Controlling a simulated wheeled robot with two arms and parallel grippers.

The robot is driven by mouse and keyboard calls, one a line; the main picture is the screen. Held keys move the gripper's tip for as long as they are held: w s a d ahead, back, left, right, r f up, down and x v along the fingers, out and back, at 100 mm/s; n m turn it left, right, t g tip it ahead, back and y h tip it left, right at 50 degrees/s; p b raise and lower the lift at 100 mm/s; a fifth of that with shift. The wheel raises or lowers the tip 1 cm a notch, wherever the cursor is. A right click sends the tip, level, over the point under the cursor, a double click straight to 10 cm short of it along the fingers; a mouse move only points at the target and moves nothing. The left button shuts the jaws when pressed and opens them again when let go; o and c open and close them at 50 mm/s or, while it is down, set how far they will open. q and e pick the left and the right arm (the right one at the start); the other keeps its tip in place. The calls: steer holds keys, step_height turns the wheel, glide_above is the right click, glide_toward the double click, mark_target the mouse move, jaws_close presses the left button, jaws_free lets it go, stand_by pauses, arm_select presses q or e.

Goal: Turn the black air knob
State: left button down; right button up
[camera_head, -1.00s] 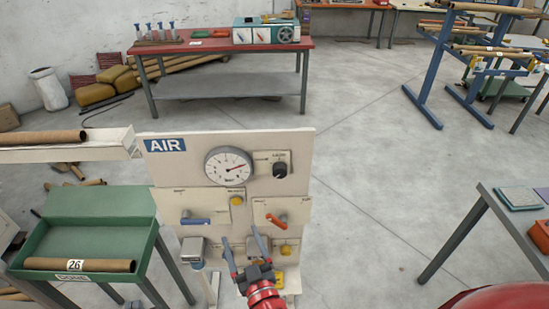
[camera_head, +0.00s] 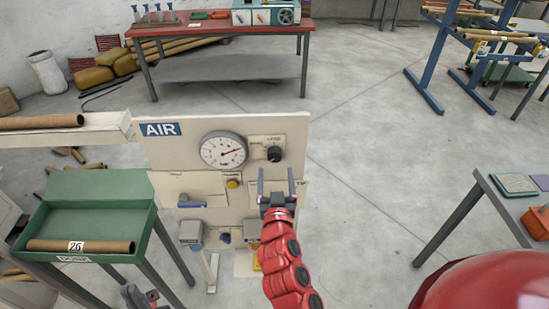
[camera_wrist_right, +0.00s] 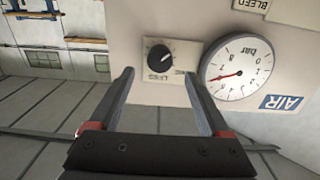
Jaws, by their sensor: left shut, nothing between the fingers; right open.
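The black air knob (camera_head: 275,154) sits on a small label plate at the upper right of the cream AIR panel (camera_head: 280,124), right of the pressure gauge (camera_head: 222,150). My right gripper (camera_head: 276,173) is open and empty, just below the knob in the head view. In the right wrist view the knob (camera_wrist_right: 160,57) shows whole, beyond the gap between the two fingertips (camera_wrist_right: 160,75) and apart from them. The gauge (camera_wrist_right: 237,72) shows upside down beside it. My left gripper (camera_head: 137,297) is shut and empty at the bottom left, partly cut off by the frame edge.
A blue-handled valve (camera_head: 190,203) and a yellow button (camera_head: 233,183) are lower on the panel. My right arm hides part of its lower right. A green tray (camera_head: 100,215) stands to the left, a grey table (camera_head: 500,200) to the right. Open floor lies between panel and table.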

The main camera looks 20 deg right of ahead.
mark_target(275, 157)
steer(key=x, duration=0.1)
steer(key=p+x, duration=0.1)
steer(key=x, duration=0.1)
steer(key=p+x, duration=0.1)
steer(key=x, duration=0.1)
steer(key=shift+w+d+r, duration=0.1)
steer(key=shift+w+r, duration=0.15)
steer(key=shift+r, duration=0.05)
steer(key=shift+w+d+f, duration=0.1)
steer(key=shift+w+f, duration=0.05)
steer(key=shift+w, duration=0.4)
jaws_close()
